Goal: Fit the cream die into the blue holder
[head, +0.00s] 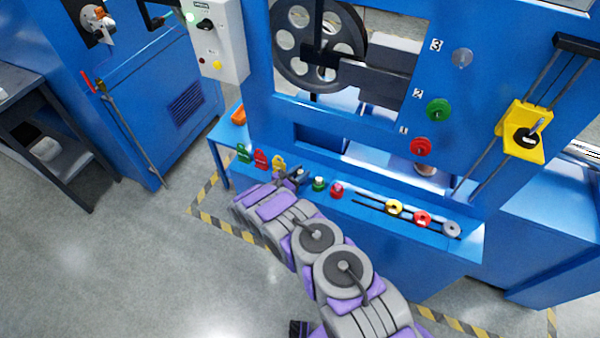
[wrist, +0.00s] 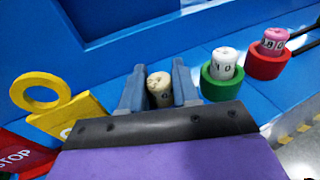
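The cream die (wrist: 159,90) sits between the two blue-grey fingers of my gripper (wrist: 157,68) in the wrist view. Both fingers appear to touch its sides, and its marked top faces up. In the head view my gripper (head: 297,175) is low over the blue ledge, left of the green holder. I cannot make out the blue holder in either view; my gripper may hide it, or it blends with the blue ledge. The die's lower part is hidden behind the gripper's dark edge.
To the right stand a green holder (wrist: 220,88) with a white die (wrist: 224,62) and a red holder (wrist: 265,66) with a pink die (wrist: 273,40). A yellow tag (wrist: 62,112) lies close on the left. Rings (head: 422,217) lie farther right along the ledge (head: 360,196).

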